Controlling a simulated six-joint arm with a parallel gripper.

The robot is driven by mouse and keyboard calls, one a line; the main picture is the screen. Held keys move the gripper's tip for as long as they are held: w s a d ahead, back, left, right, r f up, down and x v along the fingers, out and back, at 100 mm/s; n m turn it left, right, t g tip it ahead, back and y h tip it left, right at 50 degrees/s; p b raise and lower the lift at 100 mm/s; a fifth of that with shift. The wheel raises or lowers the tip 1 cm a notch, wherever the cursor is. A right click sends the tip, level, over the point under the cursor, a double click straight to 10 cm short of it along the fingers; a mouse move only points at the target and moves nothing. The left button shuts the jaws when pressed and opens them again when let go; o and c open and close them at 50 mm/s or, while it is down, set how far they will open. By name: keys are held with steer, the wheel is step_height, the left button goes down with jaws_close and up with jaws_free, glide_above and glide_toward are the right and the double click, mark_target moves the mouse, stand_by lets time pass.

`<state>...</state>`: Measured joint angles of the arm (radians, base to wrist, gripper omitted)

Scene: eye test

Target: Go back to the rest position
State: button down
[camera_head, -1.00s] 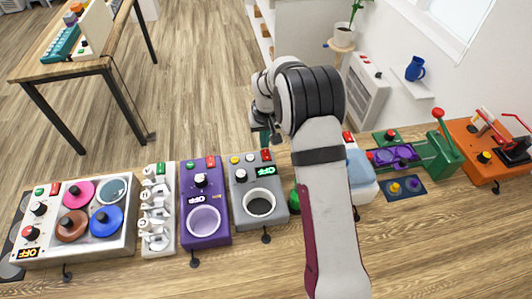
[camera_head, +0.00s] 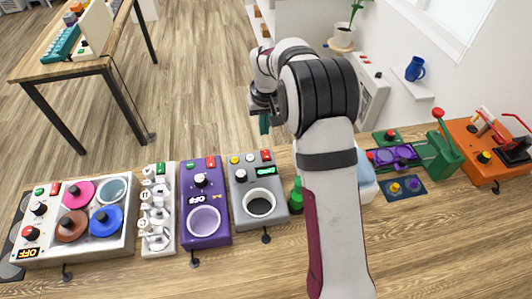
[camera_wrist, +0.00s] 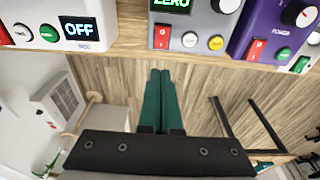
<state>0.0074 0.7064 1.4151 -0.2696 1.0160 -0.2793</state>
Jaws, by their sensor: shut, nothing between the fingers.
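My gripper (camera_head: 264,124) hangs beyond the far edge of the wooden counter (camera_head: 420,240), above the floor, left of my arm's bulky grey and black joint. In the wrist view its two green fingers (camera_wrist: 160,74) lie side by side, shut with nothing between them. They point toward the counter edge and the machines there, apart from them. The grey machine (camera_head: 240,210) with a round cup-like opening is the nearest one. Its display reads ZERO in green in the wrist view (camera_wrist: 170,5).
Along the counter stand a burner panel (camera_head: 125,240), a white switch strip (camera_head: 158,245), a purple machine (camera_head: 188,232), a green device (camera_head: 442,155) and an orange machine (camera_head: 470,137). A wooden table (camera_head: 100,66) stands far left. A blue jug (camera_head: 415,69) sits on a wall shelf. Open floor lies between.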

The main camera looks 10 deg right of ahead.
steer(key=shift+r, duration=0.4)
steer(key=s+a+r+m, duration=0.1)
steer(key=s+r, duration=0.3)
steer(key=s, duration=0.2)
steer(key=s+r+m, duration=0.1)
steer(key=s+r, duration=0.4)
steer(key=s, duration=0.2)
steer(key=s+a+m+g+y, duration=0.1)
steer(key=s, duration=1.1)
steer(key=s+a+m+g, duration=0.1)
steer(key=s+m, duration=0.1)
steer(key=s, duration=1)
steer(key=shift+s+a+f+m+y, duration=0.25)
steer(key=shift+s+a+m+y, duration=0.05)
steer(key=shift+s+a+y, duration=0.1)
